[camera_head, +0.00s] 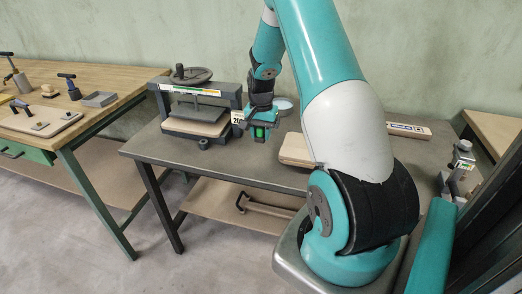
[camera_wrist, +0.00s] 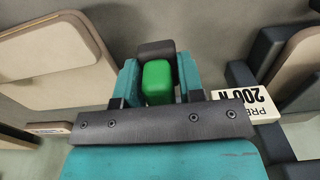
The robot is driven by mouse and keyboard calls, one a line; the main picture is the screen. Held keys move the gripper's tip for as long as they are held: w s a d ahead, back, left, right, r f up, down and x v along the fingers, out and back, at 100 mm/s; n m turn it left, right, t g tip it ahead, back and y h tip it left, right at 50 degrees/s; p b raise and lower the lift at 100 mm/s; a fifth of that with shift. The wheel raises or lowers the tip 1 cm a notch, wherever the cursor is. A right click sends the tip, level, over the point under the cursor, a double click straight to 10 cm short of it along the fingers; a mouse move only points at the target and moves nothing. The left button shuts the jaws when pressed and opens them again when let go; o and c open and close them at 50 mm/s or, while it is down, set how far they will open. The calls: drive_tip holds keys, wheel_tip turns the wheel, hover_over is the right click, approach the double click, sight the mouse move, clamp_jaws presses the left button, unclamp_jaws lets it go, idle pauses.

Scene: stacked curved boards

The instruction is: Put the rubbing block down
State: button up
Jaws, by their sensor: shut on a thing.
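The rubbing block is a small green block with a dark grey part beside it. It shows in the head view (camera_head: 259,133) and in the wrist view (camera_wrist: 158,84). My gripper (camera_head: 262,122) is shut on it, with teal fingers on both sides in the wrist view (camera_wrist: 159,72). It is over the grey table (camera_head: 240,155), just right of the press. I cannot tell whether the block touches the tabletop.
A screw press (camera_head: 200,105) with a handwheel and a 200 N label (camera_wrist: 246,103) stands close on the right in the wrist view. Pale curved boards (camera_head: 296,150) lie right of my gripper. A round dish (camera_head: 283,106) is behind it. A wooden bench (camera_head: 95,78) stands left.

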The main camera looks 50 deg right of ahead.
sight(261, 157)
wheel_tip(261, 157, down, 8)
drive_tip(key=shift+r+p, duration=0.2)
drive_tip(key=shift+p, duration=0.15)
drive_tip(key=shift+f, duration=0.15)
drive_tip(key=o, duration=0.8)
